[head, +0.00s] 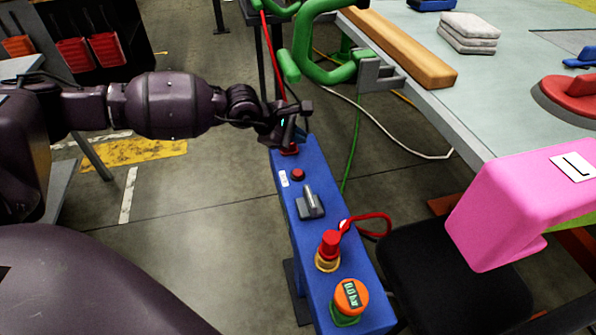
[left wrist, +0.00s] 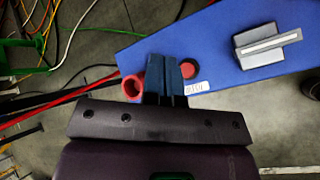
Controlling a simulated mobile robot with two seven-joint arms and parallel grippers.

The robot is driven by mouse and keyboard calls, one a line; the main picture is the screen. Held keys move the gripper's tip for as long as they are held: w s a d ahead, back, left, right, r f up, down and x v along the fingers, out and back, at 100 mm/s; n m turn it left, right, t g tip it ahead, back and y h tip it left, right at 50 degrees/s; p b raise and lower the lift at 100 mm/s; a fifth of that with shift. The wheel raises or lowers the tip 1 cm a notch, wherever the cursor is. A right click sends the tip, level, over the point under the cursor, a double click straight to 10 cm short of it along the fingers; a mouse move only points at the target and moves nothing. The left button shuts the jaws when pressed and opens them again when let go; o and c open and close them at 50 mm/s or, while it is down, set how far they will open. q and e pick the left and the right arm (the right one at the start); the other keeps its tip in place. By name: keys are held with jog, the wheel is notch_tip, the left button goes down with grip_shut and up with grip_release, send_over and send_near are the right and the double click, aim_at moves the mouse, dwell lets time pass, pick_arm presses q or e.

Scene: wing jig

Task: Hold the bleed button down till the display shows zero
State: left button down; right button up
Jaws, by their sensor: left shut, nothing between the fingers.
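A red button (head: 298,174) sits on the blue panel (head: 319,228), beside a small white label whose lettering is too small to read surely. In the left wrist view the button (left wrist: 188,68) shows just right of my fingers, partly hidden by them. My left gripper (head: 288,142) is shut and empty over the panel's far end, beyond the button and apart from it in the head view. The display (head: 351,294), in an orange housing on a green base at the panel's near end, seems to read 0.0 bar. My right gripper is out of view.
Between button and display stand a grey lever (head: 311,204) and a red plug (head: 330,243) with a red hose. A red ring (left wrist: 133,88) lies left of my fingers. The grey workbench (head: 480,90) and a pink block (head: 510,205) stand to the right.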

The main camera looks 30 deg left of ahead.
aim_at(297, 174)
pick_arm(q)
notch_tip(297, 174, down, 4)
jog(key=shift+r+b, duration=0.1)
jog(key=shift+b, duration=0.6)
notch_tip(297, 174, down, 3)
jog(key=shift+r+b, duration=0.1)
jog(key=shift+b, duration=0.55)
jog(key=shift+f, duration=1.1)
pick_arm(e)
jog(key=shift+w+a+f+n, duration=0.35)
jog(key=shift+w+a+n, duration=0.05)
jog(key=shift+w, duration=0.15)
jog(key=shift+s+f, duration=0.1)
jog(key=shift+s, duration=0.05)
pick_arm(q)
jog(key=shift+f, duration=0.2)
jog(key=shift+f, duration=0.25)
